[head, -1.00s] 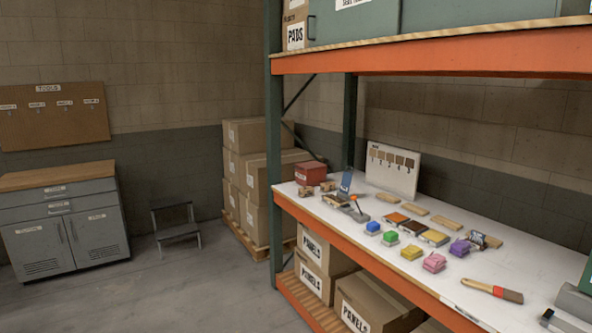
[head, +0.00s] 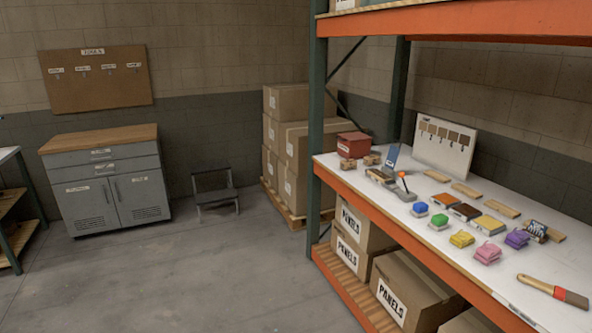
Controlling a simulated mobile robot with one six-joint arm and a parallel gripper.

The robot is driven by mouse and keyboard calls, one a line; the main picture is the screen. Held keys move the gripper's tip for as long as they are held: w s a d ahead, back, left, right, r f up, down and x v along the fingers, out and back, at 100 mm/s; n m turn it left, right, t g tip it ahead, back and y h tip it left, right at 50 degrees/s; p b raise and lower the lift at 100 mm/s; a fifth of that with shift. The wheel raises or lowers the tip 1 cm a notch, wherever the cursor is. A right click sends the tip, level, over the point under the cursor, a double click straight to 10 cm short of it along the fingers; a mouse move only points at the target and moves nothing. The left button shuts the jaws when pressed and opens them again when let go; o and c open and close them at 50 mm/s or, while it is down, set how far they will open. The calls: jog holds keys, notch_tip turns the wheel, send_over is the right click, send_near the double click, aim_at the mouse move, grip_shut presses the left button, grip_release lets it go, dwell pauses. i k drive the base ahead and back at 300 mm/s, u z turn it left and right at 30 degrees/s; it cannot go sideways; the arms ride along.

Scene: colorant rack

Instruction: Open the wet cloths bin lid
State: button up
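I cannot make out any bin labelled for wet cloths in the head view. A small red box (head: 354,145) stands at the far end of the white shelf (head: 445,228); its label is too small to read. My gripper is not in view.
The shelf holds coloured cloths (head: 461,239), wooden blocks (head: 502,208), a sample board (head: 443,143) and a brush (head: 553,290). Cartons (head: 405,290) fill the rack below. A grey cabinet (head: 108,185), a step stool (head: 215,192) and stacked boxes (head: 300,150) stand behind open floor (head: 190,280).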

aim_at(357, 136)
jog(key=u, duration=0.1)
jog(key=i, duration=1.6)
jog(key=u, duration=0.3)
jog(key=i, duration=0.75)
jog(key=u, duration=0.5)
jog(key=i, duration=1.5)
jog(key=u, duration=0.3)
